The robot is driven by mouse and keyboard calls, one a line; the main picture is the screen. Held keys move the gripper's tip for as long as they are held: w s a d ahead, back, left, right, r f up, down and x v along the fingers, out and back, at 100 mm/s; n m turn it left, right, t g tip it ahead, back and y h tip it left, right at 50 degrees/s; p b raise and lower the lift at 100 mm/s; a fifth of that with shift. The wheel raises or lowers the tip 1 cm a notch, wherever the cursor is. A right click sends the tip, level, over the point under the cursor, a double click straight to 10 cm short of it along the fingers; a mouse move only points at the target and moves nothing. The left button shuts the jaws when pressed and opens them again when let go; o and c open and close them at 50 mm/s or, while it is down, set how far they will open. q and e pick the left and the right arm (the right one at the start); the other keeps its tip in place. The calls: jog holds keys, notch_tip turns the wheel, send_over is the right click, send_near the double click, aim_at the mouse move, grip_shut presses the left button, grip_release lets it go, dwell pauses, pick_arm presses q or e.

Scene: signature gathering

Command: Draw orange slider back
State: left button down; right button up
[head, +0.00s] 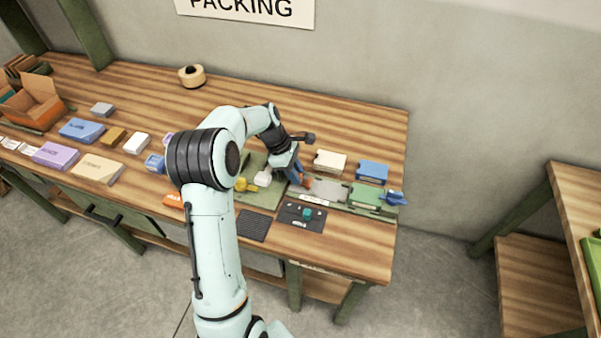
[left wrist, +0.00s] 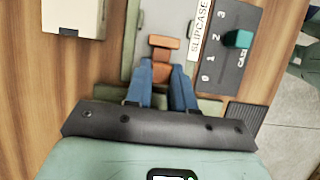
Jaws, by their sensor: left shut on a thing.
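The orange slider (left wrist: 164,42) sits on a grey plate in the slipcase fixture (left wrist: 155,15), in front of my left gripper in the left wrist view. My left gripper (left wrist: 162,82) has its two blue fingers on either side of the slider's orange grip part and is shut on it. In the head view the left gripper (head: 298,177) reaches down to the fixture (head: 327,190), and a small part of the orange slider (head: 307,183) shows beside the fingers. My right gripper is not in view.
A dark panel (left wrist: 232,55) with numbers and a teal knob (left wrist: 237,39) lies beside the fixture. A cream box (left wrist: 72,18) stands on the other side. A blue box (head: 372,171) and a blue handle (head: 393,198) are at the right. The bench's back strip is mostly free.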

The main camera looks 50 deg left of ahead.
pick_arm(q)
jog(key=c, duration=1)
grip_release()
jog(key=shift+s+a, duration=0.15)
jog(key=shift+a, duration=0.1)
jog(key=shift+o, duration=0.2)
jog(key=shift+a+r, duration=0.1)
jog(key=shift+r, duration=0.4)
jog(key=p+v, duration=0.1)
jog(key=v, duration=1.1)
jog(key=shift+r, duration=0.15)
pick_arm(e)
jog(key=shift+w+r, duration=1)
pick_arm(q)
jog(key=shift+s+a, duration=0.1)
jog(key=shift+s, duration=0.05)
